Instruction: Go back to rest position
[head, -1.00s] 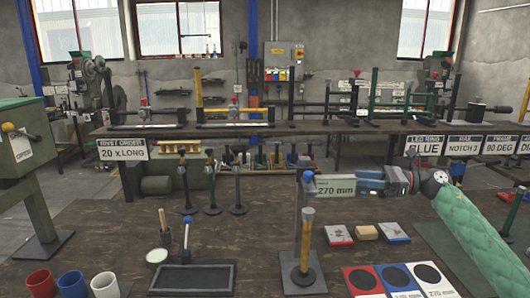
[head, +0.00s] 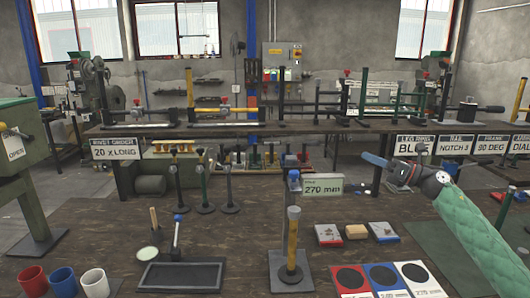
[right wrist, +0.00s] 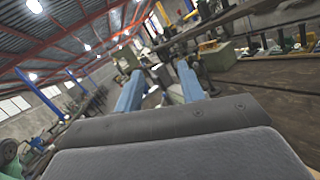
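My right gripper (head: 366,158) is raised above the far middle-right of the bench, its blue fingers pointing left. In the right wrist view its two blue fingers (right wrist: 159,72) stand apart with nothing between them, so it is open and empty. It is clear of the yellow upright rod (head: 292,240) on the dark stand and of the 270 mm sign (head: 323,187). My right forearm in its green sleeve comes in from the lower right. My left gripper is not in view.
Red, blue and white cups (head: 95,283) stand at the front left near a black tray (head: 180,276). Colored cards (head: 383,276) lie at the front right, with small boxes behind. A raised shelf (head: 250,130) with rods and label signs runs across the back.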

